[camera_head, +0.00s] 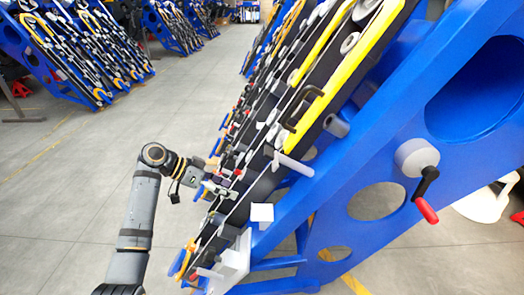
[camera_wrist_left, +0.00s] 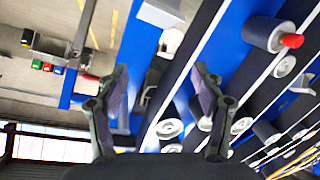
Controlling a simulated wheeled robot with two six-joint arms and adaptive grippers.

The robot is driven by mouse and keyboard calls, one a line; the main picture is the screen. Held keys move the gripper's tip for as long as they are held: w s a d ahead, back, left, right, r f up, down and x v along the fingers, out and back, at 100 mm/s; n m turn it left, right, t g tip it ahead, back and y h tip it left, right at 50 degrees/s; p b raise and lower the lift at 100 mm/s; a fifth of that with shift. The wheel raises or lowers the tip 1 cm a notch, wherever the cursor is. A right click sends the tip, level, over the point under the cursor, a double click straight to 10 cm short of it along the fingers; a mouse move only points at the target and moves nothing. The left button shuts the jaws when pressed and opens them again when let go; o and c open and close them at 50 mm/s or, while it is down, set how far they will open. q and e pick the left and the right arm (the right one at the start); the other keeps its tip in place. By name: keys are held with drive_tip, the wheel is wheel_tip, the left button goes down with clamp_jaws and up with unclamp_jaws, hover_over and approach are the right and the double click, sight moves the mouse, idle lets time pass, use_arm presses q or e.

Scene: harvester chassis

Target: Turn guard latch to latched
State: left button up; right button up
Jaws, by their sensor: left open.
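My left gripper (camera_head: 206,180) reaches from the left to the lower part of the sloped blue chassis (camera_head: 360,150). In the left wrist view its two dark fingers (camera_wrist_left: 160,75) are spread, with no object held between them. Pale blocks and round rollers (camera_wrist_left: 168,128) lie beyond them; contact cannot be told. I cannot tell for sure which part is the guard latch. One lever with a black arm and red grip (camera_head: 424,197) hangs down from a grey hub on the chassis side, far from my gripper. A grey cylinder with a red end (camera_wrist_left: 290,41) shows at upper right in the wrist view.
A black bar handle (camera_head: 303,108) and a yellow rail (camera_head: 350,70) run along the chassis slope. A white block (camera_head: 262,213) juts out low on it. More blue racks (camera_head: 75,55) stand at the back left. The grey floor (camera_head: 60,190) to the left is clear.

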sight(265, 149)
use_arm(q)
wheel_tip(265, 149, up, 18)
drive_tip(key=d+m+g+h, duration=0.1)
drive_tip(key=m+g+h, duration=0.15)
drive_tip(key=m, duration=0.35)
drive_tip(key=shift+t+h, duration=0.25)
drive_tip(key=shift+h, duration=0.1)
drive_tip(key=p+x, duration=0.2)
drive_tip(key=x, duration=0.8)
drive_tip(key=shift+w+a+f, duration=0.1)
drive_tip(key=shift+w+f, duration=0.05)
drive_tip(key=shift+d+f, duration=0.35)
drive_tip(key=shift+d, duration=0.05)
drive_tip(key=shift+c, duration=0.3)
drive_tip(key=c, duration=1.1)
drive_tip(key=shift+p, duration=0.3)
